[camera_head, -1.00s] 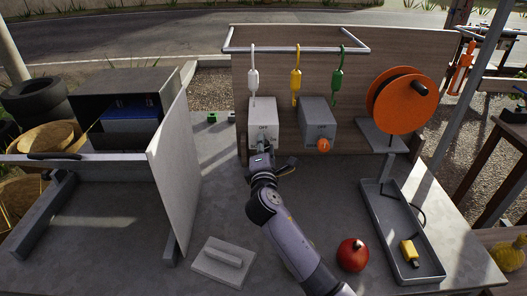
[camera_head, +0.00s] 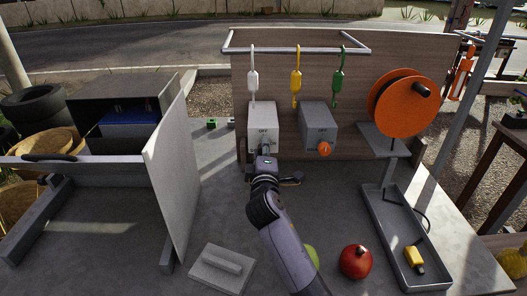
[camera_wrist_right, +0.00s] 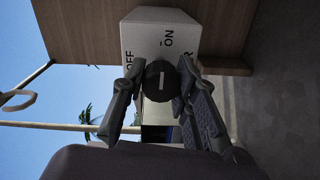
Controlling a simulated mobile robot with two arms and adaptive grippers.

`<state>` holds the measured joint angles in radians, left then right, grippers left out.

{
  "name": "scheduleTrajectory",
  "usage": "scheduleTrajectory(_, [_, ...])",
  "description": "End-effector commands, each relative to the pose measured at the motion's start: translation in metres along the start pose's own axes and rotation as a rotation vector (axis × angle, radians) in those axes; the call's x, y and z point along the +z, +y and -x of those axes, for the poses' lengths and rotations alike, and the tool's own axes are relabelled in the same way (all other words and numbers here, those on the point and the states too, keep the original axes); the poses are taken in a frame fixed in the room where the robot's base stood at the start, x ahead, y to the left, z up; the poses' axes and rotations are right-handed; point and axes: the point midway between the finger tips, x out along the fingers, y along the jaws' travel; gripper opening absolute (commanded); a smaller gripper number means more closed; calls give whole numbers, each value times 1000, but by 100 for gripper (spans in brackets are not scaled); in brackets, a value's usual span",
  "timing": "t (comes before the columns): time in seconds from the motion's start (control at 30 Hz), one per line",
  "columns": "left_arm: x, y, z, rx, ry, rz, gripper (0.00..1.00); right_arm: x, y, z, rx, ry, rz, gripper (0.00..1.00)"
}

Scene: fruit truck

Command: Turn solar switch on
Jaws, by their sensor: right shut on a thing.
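A white switch box (camera_head: 262,118) marked OFF stands against the wooden back panel. In the right wrist view, the white box (camera_wrist_right: 150,40) shows OFF, ON and a partly hidden word ending in R. Its dark round knob (camera_wrist_right: 160,80) has a white line running up and down in that picture. My right gripper (camera_head: 265,152) is at the front of this box. In the right wrist view, its fingers (camera_wrist_right: 158,88) are on both sides of the knob, shut on it. The knob is mostly hidden in the head view. My left gripper is out of view.
A grey box (camera_head: 318,120) with an orange knob (camera_head: 324,149) stands just right. An orange reel (camera_head: 402,102) and a grey tray (camera_head: 378,215) are farther right. A red fruit (camera_head: 355,261) lies near my right arm. An upright grey panel (camera_head: 172,175) stands left.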

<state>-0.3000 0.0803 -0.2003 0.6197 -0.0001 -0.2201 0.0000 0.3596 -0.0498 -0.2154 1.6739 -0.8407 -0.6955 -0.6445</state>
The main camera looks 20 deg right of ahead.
Motion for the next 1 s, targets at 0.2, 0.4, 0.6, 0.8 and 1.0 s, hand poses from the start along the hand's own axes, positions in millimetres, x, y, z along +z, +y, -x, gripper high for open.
scheduleTrajectory(0.2, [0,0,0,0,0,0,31,0,-3,0,-6,-1,-3,0])
scheduleTrajectory(0.4, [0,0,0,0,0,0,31,0,-3,0,-6,-1,-2,34])
scheduleTrajectory(0.6, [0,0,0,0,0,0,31,0,-2,0,-3,0,-1,48])
scheduleTrajectory(0.8, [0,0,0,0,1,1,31,0,-1,0,-2,0,-1,48])
scheduleTrajectory(1.0, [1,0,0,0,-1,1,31,0,-1,7,-1,1,-1,48])
